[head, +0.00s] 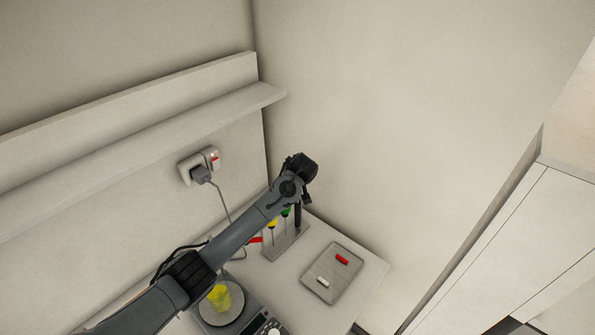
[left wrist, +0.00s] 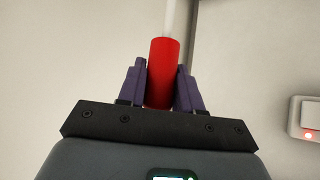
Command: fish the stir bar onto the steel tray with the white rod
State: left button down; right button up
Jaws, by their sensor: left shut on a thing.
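My left gripper (left wrist: 162,78) is shut on the red handle (left wrist: 161,75) of the white rod (left wrist: 170,15). The rod runs out of the top of the left wrist view, and its far end is not seen there. In the head view my arm hides the left gripper's fingertips. The steel tray (head: 349,283) lies on the bench right of the arm. A small white bar (head: 322,282) and a small red bar (head: 342,259) lie on it, apart. A beaker of yellow liquid (head: 219,297) stands below the arm; I cannot see whether a bar lies inside it. My right gripper is out of view.
The beaker stands on a dark stirrer plate (head: 237,322) with a knob. A rack (head: 286,246) with yellow- and green-topped tools stands between arm and tray. A red piece (head: 255,240) shows beside the arm. A wall socket (head: 198,165) with plug and cable is behind; a shelf (head: 150,135) juts out above.

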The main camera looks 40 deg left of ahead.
pick_arm(q)
jog(key=shift+r+p, duration=3.75)
jog(key=shift+r, duration=0.65)
jog(key=shift+r+p, duration=0.35)
jog(key=shift+r, duration=0.2)
